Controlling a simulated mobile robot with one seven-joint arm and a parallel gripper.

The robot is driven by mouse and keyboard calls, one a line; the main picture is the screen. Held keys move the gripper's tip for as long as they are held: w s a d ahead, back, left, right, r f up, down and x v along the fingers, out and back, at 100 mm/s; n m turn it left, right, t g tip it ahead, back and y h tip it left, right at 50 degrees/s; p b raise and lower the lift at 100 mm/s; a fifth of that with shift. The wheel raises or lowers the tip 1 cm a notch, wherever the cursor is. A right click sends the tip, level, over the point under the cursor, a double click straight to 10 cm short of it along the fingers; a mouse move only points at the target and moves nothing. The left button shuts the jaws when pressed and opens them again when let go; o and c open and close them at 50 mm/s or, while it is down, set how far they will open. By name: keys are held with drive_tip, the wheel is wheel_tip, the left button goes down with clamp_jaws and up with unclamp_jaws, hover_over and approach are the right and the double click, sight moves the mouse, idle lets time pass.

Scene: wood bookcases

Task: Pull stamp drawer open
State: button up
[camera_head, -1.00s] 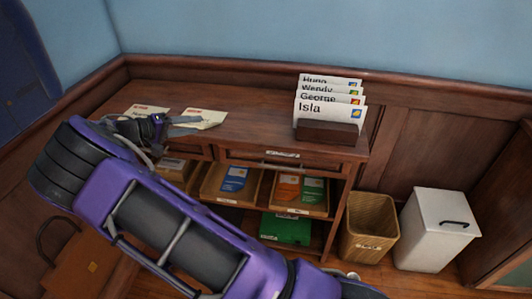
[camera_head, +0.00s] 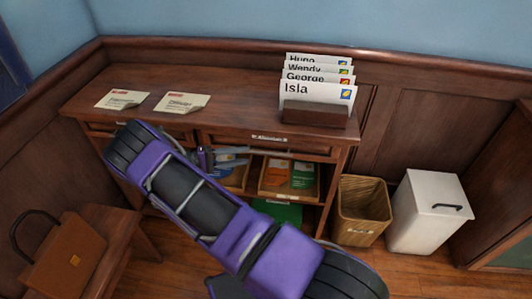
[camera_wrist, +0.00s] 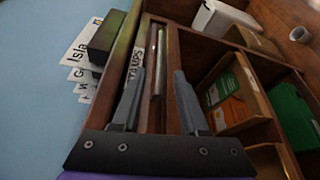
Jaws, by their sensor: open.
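The stamp drawer (camera_head: 310,147) is in the upper right of the wooden desk, under the top, with a white label on its front edge. It looks shut. In the wrist view, turned sideways, its label reading STAMPS (camera_wrist: 134,66) and a pale metal bar handle (camera_wrist: 157,58) show. My gripper (camera_head: 247,155) is in front of the drawer's left part, fingers pointing right. In the wrist view my gripper (camera_wrist: 159,72) is open, with a finger on each side of the handle's line; I cannot tell whether either touches it. Nothing is held.
A letter rack (camera_head: 315,117) with name cards stands on the desktop (camera_head: 225,92), with two letters (camera_head: 182,102) at the left. Open shelves with boxes (camera_head: 290,190) lie below. A wicker basket (camera_head: 362,210) and white bin (camera_head: 428,212) stand right; a briefcase (camera_head: 65,258) is left.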

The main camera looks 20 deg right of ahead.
sight(266, 153)
drive_tip(key=x, duration=0.8)
drive_tip(key=shift+d, duration=0.35)
clamp_jaws()
idle(1.0)
